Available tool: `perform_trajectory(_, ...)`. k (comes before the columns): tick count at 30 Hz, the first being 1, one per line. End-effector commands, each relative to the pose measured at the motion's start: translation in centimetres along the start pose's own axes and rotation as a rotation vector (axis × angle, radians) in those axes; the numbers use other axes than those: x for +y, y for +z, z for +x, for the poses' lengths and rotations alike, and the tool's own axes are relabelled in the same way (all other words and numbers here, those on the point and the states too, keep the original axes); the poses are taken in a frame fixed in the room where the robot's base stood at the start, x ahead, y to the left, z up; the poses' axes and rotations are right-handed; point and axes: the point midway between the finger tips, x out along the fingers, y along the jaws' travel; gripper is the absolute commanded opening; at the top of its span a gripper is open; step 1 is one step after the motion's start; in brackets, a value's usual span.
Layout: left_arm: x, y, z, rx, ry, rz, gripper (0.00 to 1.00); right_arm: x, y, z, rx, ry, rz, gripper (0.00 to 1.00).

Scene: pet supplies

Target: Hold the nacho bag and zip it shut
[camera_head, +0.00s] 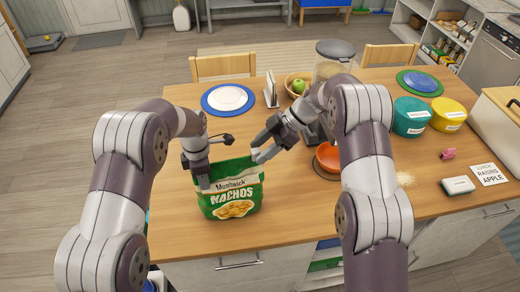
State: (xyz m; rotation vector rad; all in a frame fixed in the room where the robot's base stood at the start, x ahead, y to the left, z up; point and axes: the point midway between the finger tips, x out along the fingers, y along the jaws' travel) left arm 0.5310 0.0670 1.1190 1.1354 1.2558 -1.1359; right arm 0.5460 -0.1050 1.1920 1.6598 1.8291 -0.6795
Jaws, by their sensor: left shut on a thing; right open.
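The green nacho bag (232,198) stands upright on the wooden table near its front edge, its printed front with a picture of chips facing me. My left gripper (203,184) points down at the bag's upper left corner and is shut on it. My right gripper (258,154) is open just above and beside the bag's upper right corner. I cannot tell whether it touches the bag. The zip along the top edge is too small to make out, and the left gripper hides the left end of that edge.
An orange bowl (328,158) is right of the bag, partly behind my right arm. A blue plate setting (228,98), a fruit bowl (298,84) and a lidded jar (334,60) stand farther back. Teal (410,118) and yellow (448,115) tubs are at right. Table left of the bag is clear.

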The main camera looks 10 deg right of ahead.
Motion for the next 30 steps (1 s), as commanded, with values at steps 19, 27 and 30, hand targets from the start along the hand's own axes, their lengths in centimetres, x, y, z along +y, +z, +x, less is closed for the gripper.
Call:
perform_trajectory(19, -0.1, -0.1, 0.2, 0.002, -0.003, -0.001, 0.0, 0.0, 0.0, 0.9, 0.0, 0.001, -0.001, 0.0)
perform_trajectory(27, 0.0, 0.0, 0.2, 0.001, -0.001, -0.001, 0.0, 0.0, -2.1, 3.0, 0.001, -0.002, -0.004, 0.0)
perform_trajectory(30, 0.0, 0.0, 0.1, 0.0, -0.001, -0.001, 0.0, 0.0, -3.0, 3.8, 0.0, -0.001, -0.004, 0.0)
